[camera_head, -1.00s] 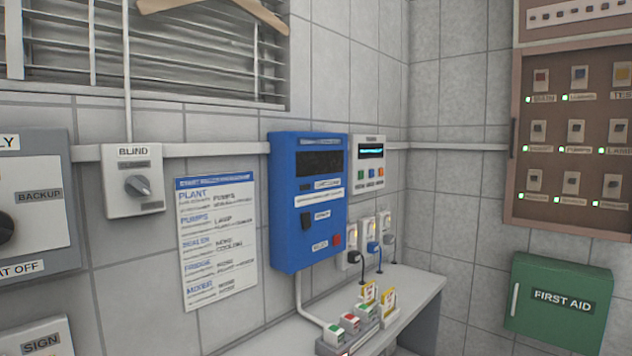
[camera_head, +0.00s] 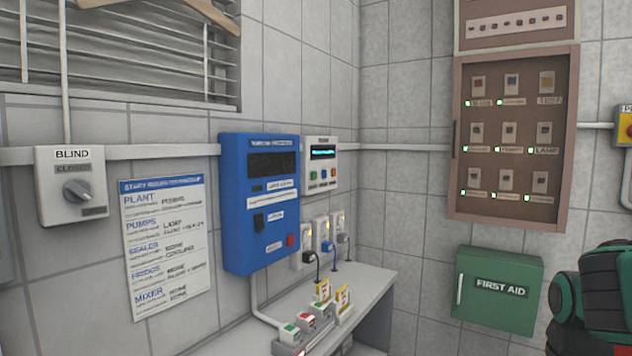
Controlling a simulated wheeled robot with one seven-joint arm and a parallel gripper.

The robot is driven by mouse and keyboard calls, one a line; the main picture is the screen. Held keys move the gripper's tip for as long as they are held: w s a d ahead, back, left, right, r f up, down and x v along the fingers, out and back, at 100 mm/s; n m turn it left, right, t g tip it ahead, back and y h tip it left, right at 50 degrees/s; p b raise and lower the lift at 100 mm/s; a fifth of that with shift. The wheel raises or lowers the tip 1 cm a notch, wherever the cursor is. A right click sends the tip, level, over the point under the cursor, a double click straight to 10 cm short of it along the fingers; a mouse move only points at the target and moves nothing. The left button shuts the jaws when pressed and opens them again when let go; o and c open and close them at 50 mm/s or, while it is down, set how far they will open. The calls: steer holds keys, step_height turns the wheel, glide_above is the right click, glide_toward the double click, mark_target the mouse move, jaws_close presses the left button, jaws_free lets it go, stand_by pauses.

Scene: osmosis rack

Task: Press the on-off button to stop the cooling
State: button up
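No button labelled on-off or cooling can be read clearly. A blue wall box (camera_head: 262,220) has a dark screen, a black rocker switch (camera_head: 258,221) and a red button (camera_head: 291,241). A small white panel (camera_head: 320,165) beside it has a lit display (camera_head: 323,153) and a row of small coloured buttons (camera_head: 323,175). On the wall, a brown panel (camera_head: 567,140) carries several labelled switches with lamps, some green and some red or whitish. My gripper is not in view. A dark green and black rounded body at the lower right edge seems to be part of my arm.
A white bench (camera_head: 372,289) below the blue box holds small blocks with green and red tops (camera_head: 290,328) and yellow cards (camera_head: 342,297). Plugs and cords are at the wall above it. A green first aid box (camera_head: 497,287) and a blind knob box (camera_head: 72,186) are on the walls.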

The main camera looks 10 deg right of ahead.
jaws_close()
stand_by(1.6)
